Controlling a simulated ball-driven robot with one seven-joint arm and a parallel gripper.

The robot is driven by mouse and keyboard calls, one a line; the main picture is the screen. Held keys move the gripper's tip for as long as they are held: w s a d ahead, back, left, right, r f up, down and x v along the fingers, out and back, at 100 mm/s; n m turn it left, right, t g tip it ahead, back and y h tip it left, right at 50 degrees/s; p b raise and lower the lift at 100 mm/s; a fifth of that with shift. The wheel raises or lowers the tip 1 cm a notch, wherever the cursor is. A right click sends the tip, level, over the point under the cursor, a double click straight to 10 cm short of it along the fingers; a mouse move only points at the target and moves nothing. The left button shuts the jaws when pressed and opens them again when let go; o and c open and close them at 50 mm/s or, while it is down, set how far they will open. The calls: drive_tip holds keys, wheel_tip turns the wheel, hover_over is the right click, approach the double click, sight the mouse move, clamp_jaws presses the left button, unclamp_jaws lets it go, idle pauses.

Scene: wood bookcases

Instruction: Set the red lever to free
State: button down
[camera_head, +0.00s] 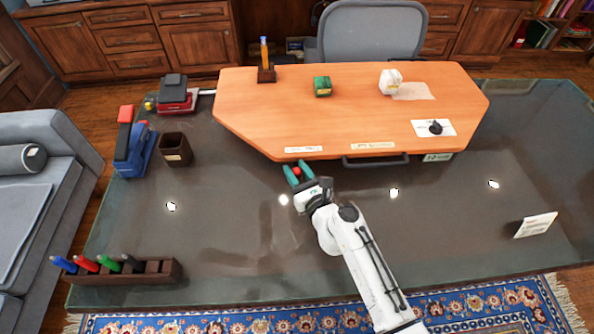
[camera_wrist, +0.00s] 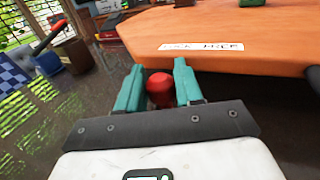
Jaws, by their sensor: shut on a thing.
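The red lever shows as a round red knob (camera_head: 297,171) at the front left edge of the orange wooden board (camera_head: 350,110). In the wrist view the red knob (camera_wrist: 160,88) sits between the two teal fingers of my gripper (camera_wrist: 158,68). My gripper (camera_head: 298,168) is shut on it, just in front of the board edge. A white label (camera_head: 303,149) lies on the board edge behind the knob; it also shows in the wrist view (camera_wrist: 201,47), but its words are hard to read. The lever's shaft is hidden.
On the board stand a pencil holder (camera_head: 266,75), a green block (camera_head: 322,87), a white object (camera_head: 390,82) and a black knob (camera_head: 436,127). A dark handle (camera_head: 375,161) sticks out under its front edge. A brown cup (camera_head: 176,150) stands left. The glass tabletop in front is mostly clear.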

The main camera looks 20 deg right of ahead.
drive_tip(key=shift+d+y, duration=0.1)
drive_tip(key=shift+y, duration=0.2)
drive_tip(key=shift+d+r+n+y, duration=0.1)
drive_tip(key=shift+d+n+y, duration=0.3)
drive_tip(key=shift+n+y, duration=0.25)
drive_tip(key=shift+s+d+n+g+y, duration=0.1)
drive_tip(key=shift+d+n+g+y, duration=0.4)
drive_tip(key=shift+n+y, duration=0.5)
drive_tip(key=shift+s+d+n+g+y, duration=0.1)
drive_tip(key=shift+d+n+g+y, duration=0.4)
drive_tip(key=shift+y, duration=0.85)
drive_tip(key=c, duration=0.8)
unclamp_jaws()
drive_tip(key=shift+c, duration=0.2)
drive_tip(key=shift+a, duration=0.1)
